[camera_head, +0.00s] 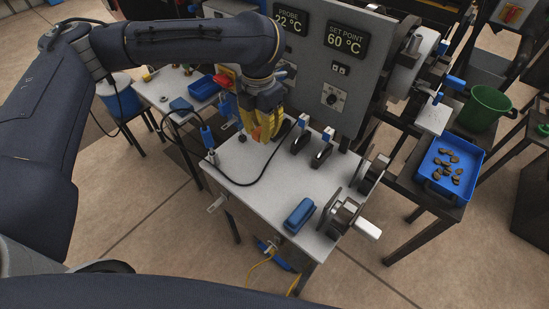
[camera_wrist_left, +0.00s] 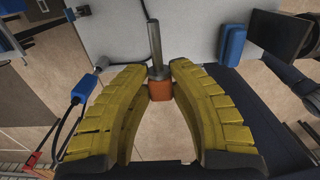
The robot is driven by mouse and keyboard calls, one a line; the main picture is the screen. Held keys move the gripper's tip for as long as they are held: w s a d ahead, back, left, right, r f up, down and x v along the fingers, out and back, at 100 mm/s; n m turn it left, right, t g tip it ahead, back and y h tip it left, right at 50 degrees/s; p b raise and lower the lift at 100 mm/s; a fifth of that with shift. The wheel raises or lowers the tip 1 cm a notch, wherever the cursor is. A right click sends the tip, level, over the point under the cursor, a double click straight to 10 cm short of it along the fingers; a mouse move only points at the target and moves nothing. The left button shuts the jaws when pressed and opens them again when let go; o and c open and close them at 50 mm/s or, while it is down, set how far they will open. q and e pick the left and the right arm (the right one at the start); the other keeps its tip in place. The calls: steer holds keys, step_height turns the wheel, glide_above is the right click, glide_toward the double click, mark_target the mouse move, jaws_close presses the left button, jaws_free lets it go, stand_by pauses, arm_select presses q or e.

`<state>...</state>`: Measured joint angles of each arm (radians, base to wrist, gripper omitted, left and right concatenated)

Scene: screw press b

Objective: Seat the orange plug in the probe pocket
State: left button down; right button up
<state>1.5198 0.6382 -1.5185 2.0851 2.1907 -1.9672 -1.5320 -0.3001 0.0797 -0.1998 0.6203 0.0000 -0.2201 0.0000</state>
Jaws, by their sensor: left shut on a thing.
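My left gripper (camera_head: 265,128) is above the white bench top (camera_head: 240,163), in front of the grey panel. In the left wrist view, its yellow fingers (camera_wrist_left: 163,76) are shut on the orange plug (camera_wrist_left: 160,91). A grey metal rod (camera_wrist_left: 155,43) with a wider collar extends from the plug beyond the fingertips. In the head view the plug (camera_head: 257,134) shows only as a small orange patch among the fingers. A small dark round spot (camera_head: 242,138) lies on the bench left of the gripper; I cannot tell whether it is the probe pocket. My right gripper is not in view.
The grey panel (camera_head: 330,70) reads PROBE 22 °C and SET POINT 60 °C. A blue connector (camera_head: 208,138) with a black cable stands at the bench's left edge. The bench's front middle is mostly clear.

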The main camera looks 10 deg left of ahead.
mark_target(264, 178)
arm_select(q)
step_height(264, 178, down, 20)
steer(key=shift+r, duration=0.2)
stand_by(0.9)
steer(key=shift+f, duration=0.1)
steer(key=c, duration=1.3)
jaws_free()
steer(key=shift+o, duration=0.2)
steer(key=shift+f, duration=0.15)
step_height(264, 178, up, 17)
steer(key=shift+w+a, duration=0.15)
steer(key=shift+o, duration=0.8)
steer(key=shift+r, duration=0.25)
